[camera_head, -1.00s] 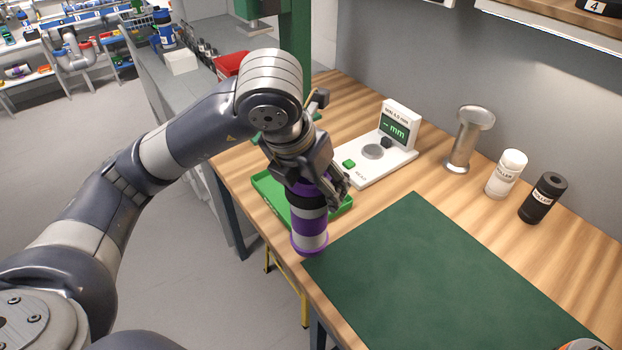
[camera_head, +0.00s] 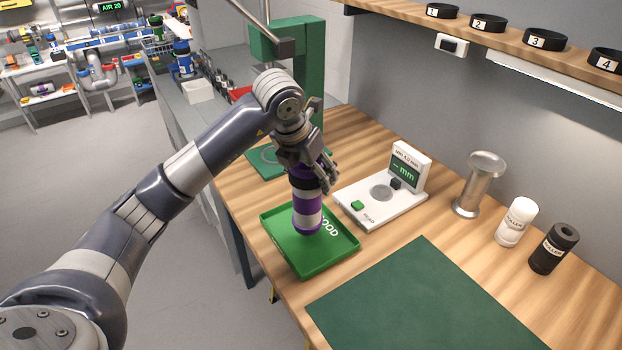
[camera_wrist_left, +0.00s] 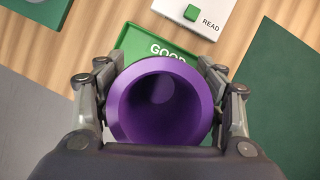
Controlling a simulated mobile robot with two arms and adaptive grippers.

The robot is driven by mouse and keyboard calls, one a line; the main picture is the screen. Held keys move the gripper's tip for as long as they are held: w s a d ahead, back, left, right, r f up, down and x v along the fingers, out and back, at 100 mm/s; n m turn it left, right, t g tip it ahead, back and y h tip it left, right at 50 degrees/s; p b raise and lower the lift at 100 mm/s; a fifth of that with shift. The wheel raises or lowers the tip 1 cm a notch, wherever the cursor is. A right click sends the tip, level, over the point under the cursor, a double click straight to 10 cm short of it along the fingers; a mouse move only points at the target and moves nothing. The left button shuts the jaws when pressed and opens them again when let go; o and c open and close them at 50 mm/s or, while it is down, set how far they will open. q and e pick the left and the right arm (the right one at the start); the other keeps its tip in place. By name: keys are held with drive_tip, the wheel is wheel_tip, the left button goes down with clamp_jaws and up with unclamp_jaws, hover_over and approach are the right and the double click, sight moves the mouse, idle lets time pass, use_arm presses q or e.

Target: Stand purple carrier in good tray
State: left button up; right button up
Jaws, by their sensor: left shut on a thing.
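The purple carrier (camera_head: 307,205) is a cylinder with purple, black and grey bands, held upright. My left gripper (camera_head: 318,180) is shut on its upper part, with the fingers on both sides. In the left wrist view I look down into its open purple end (camera_wrist_left: 162,100) between the fingers (camera_wrist_left: 162,95). The green good tray (camera_head: 290,258) lies on the wooden table, with white lettering on its floor. The carrier's lower end is over the tray; I cannot tell whether it touches the floor. My right gripper is not in view.
A white gauge with a READ button (camera_head: 385,195) stands right of the tray. Behind the tray is a green press (camera_head: 290,60). A metal spool (camera_head: 478,185), a white bottle (camera_head: 516,222) and a black bottle (camera_head: 553,248) stand right. A green mat (camera_head: 425,300) lies in front.

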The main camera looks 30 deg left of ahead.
use_arm(q)
drive_tip(key=shift+w+a, duration=0.15)
drive_tip(key=shift+w, duration=0.05)
drive_tip(key=shift+f, duration=0.4)
drive_tip(key=shift+f+p, duration=0.7)
drive_tip(key=shift+f, duration=0.8)
drive_tip(key=o, duration=1.7)
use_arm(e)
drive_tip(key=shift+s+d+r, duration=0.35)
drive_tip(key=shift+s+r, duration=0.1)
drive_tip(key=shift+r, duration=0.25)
